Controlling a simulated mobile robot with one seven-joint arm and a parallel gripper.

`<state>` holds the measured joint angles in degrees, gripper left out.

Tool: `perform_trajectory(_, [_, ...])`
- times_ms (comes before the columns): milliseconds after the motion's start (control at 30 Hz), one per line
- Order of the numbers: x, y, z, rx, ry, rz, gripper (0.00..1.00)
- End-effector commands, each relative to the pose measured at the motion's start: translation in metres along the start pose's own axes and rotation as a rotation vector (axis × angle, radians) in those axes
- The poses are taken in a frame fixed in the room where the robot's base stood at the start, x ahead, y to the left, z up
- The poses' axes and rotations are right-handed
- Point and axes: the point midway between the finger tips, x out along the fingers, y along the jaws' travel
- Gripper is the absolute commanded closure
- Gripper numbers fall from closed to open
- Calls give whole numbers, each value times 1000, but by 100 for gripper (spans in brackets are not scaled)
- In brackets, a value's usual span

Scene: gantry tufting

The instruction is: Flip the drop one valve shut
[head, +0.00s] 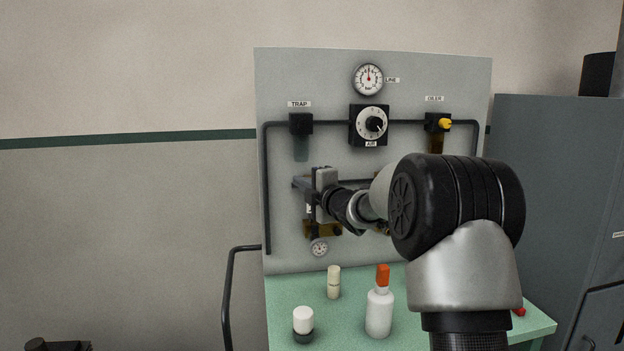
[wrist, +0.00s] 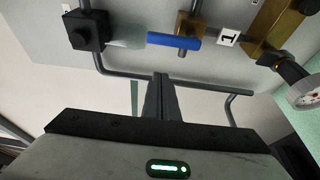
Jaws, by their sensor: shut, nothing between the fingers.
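The drop one valve shows in the wrist view as a small brass body (wrist: 189,23) with a blue lever handle (wrist: 174,41). The handle lies along the line from the trap to the white label "1" (wrist: 228,38). In the head view my gripper hides the valve, and the label (head: 308,209) shows just below it. My gripper (head: 299,184) is shut and empty in front of the panel's left part. In the wrist view its fingertips (wrist: 161,78) are together, apart from the blue handle.
The trap (head: 301,124), air regulator (head: 369,125) and oiler (head: 438,123) sit along the panel top. A brass block (head: 322,230) and small gauge (head: 319,247) are below my gripper.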

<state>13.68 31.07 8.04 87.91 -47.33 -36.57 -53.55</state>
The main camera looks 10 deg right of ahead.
Motion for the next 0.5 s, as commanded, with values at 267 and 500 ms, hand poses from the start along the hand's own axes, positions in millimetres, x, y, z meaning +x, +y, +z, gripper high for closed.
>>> perform_trajectory(267, [12, 2, 26, -1, -2, 0, 100])
perform_trajectory(500, [8, 0, 38, 1, 0, 0, 100])
